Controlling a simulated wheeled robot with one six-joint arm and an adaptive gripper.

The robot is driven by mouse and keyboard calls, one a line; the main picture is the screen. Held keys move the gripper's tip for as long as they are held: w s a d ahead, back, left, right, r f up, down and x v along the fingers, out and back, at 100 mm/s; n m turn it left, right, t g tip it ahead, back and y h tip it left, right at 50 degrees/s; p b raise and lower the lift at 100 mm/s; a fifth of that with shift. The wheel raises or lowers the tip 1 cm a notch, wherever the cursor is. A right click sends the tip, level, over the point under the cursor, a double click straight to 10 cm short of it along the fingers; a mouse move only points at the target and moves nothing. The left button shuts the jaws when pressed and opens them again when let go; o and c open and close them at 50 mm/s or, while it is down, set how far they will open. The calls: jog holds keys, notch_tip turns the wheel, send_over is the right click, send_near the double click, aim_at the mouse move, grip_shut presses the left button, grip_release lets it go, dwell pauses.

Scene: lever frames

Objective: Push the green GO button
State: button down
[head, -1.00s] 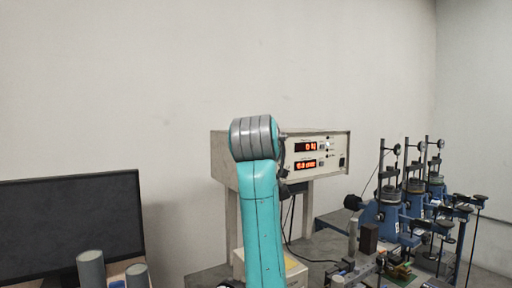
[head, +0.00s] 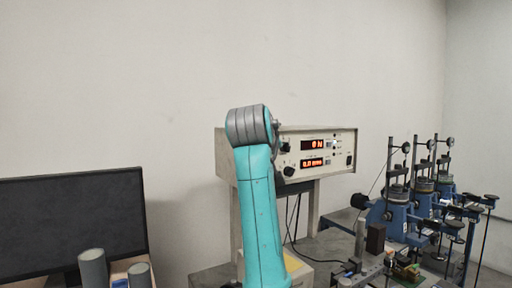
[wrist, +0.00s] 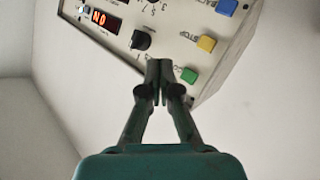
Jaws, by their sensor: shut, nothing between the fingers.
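The green button (wrist: 189,76) sits near the lower corner of a tilted cream control panel (wrist: 178,20) in the wrist view. Its label is not readable. My gripper (wrist: 159,76) is shut and empty. Its fingertips appear just left of the green button in that view, apart from it in the picture; I cannot tell their distance from the panel. In the head view the control box (head: 228,165) stands behind my teal arm, which hides part of its front. My gripper and the green button cannot be made out there.
A yellow button (wrist: 206,43) marked STOP, a blue button (wrist: 227,7) and a black knob (wrist: 141,39) are close by on the panel. In the head view, a monitor (head: 70,225) stands left and blue test rigs (head: 400,210) stand right.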

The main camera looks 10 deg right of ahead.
jog(key=shift+w+a, duration=0.25)
jog(key=shift+w, duration=0.5)
jog(key=shift+w+a, duration=0.25)
jog(key=shift+w, duration=0.45)
jog(key=shift+w+a, duration=0.25)
jog(key=shift+w, duration=0.5)
jog(key=shift+w, duration=0.15)
jog(key=shift+w+a, duration=0.15)
jog(key=shift+w, duration=0.1)
jog(key=shift+w+a, duration=0.1)
jog(key=shift+w, duration=0.25)
dwell(0.5)
jog(key=shift+s, duration=0.1)
jog(key=shift+s+d, duration=0.25)
jog(key=shift+s, duration=0.4)
jog(key=shift+s+d, duration=0.25)
jog(key=shift+s, duration=0.55)
jog(key=shift+s+d, duration=0.3)
jog(key=shift+s, duration=0.5)
jog(key=shift+s+d, duration=0.25)
jog(key=shift+s, duration=0.55)
